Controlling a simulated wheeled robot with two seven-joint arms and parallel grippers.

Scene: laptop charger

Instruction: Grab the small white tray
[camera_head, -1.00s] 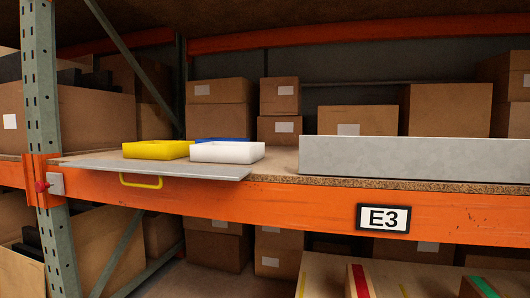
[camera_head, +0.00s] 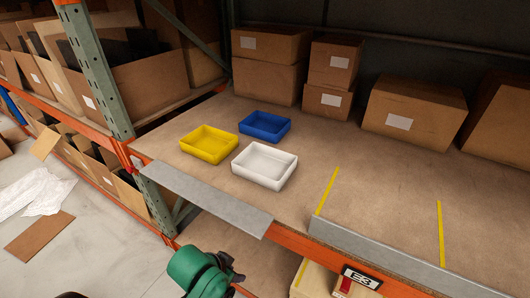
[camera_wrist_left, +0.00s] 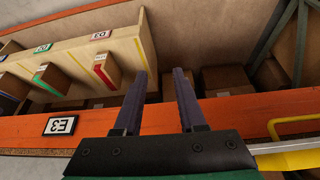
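The small white tray (camera_head: 264,166) sits flat and empty on the shelf board, right of a yellow tray (camera_head: 208,144) and in front of a blue tray (camera_head: 265,126). My left gripper (camera_wrist_left: 160,74) is open in the left wrist view, with two dark fingers apart and nothing between them. In the head view the green wrist of my left arm (camera_head: 200,271) is at the bottom, in front of the shelf edge and apart from the trays. My right gripper is not in view.
A grey metal plate (camera_head: 205,199) lies along the front edge before the trays. A grey lip (camera_head: 400,262) and the orange beam (camera_head: 285,239) run to the right. Cardboard boxes (camera_head: 415,108) stand behind. The board right of the white tray is clear.

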